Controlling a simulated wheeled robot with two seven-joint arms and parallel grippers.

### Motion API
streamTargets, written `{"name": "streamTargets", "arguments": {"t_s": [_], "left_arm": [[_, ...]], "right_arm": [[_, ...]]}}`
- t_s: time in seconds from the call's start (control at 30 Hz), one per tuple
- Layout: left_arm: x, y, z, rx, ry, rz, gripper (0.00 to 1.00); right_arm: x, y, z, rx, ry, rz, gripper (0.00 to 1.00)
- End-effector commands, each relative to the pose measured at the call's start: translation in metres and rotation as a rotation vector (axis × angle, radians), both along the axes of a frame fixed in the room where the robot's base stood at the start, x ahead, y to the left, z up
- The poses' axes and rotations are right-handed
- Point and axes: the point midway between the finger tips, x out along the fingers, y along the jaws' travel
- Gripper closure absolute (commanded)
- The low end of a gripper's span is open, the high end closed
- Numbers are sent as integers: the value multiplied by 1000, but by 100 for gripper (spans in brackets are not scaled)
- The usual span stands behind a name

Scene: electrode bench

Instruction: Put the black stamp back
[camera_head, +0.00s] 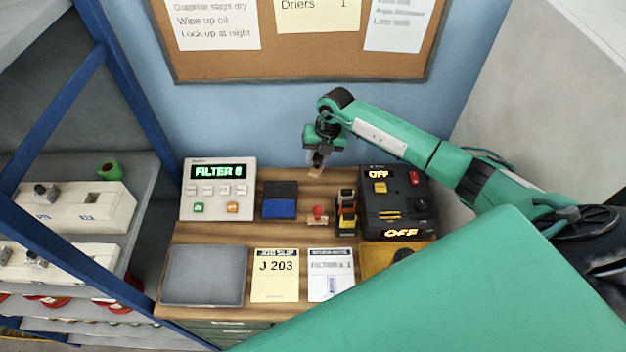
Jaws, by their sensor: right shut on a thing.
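My right gripper (317,158) is in the air over the back of the wooden bench, at the end of the green arm from the right. It is shut on a small stamp (316,172) with a tan wooden base; its dark handle is mostly hidden by the fingers. A similar stamp with a red knob (318,212) stands upright on the bench below it. A pad with a black part (281,189) and a blue part (279,209) lies to the left of the red stamp. My left gripper is not in view.
A grey box reading FILTER 8 (217,202) stands at left. A black-and-yellow item (347,213) and a black unit reading OFF (394,215) stand at right. In front lie a grey tray (204,275), a yellow J 203 slip (275,288) and a white note (331,268).

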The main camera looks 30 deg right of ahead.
Motion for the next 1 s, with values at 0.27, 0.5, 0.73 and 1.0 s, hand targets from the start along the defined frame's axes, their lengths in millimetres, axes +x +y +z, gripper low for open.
{"name": "streamTargets", "arguments": {"t_s": [0.27, 0.5, 0.73, 1.0], "left_arm": [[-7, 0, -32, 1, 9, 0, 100], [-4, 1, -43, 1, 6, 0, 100], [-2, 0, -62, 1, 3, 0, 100], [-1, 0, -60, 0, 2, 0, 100]], "right_arm": [[0, 0, -50, 1, 1, -2, 88], [0, 0, -69, 1, 0, -1, 88], [0, 0, -97, -1, 0, 1, 88], [0, 0, -97, 0, 0, 1, 88]]}}
